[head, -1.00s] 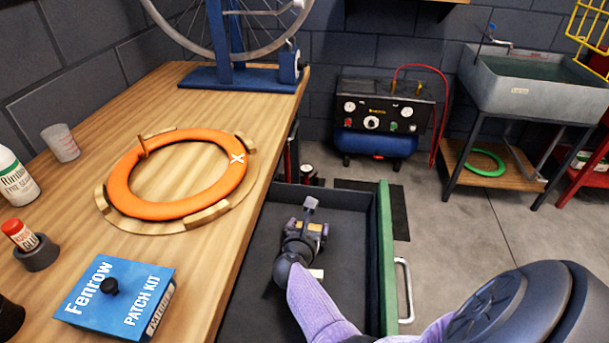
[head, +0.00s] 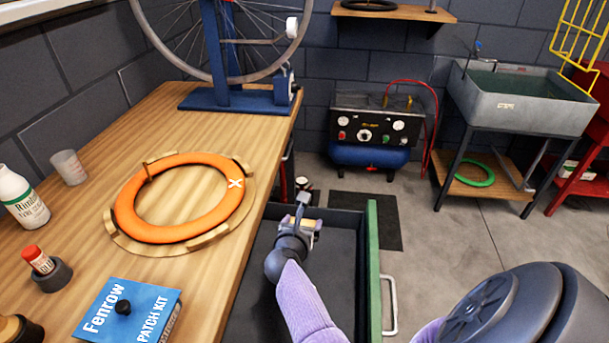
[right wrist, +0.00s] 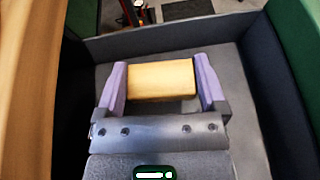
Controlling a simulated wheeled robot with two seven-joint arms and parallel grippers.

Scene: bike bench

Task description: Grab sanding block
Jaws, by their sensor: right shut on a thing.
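The sanding block (right wrist: 161,79) is a tan, oblong block between the two purple fingers of my right gripper (right wrist: 162,84) in the right wrist view. The fingers press on its two ends. In the head view my right gripper (head: 302,222) is over the open drawer (head: 345,290), and only a small tan part of the block (head: 317,224) shows there. The grey drawer floor shows below the block in the wrist view. I cannot tell how far above the floor the block is. My left gripper is not in view.
The wooden bench (head: 200,260) is to the left, holding an orange ring (head: 130,205), a blue patch kit box (head: 128,312) and bottles. The drawer's green front (head: 373,265) with its handle (head: 391,305) stands to the right.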

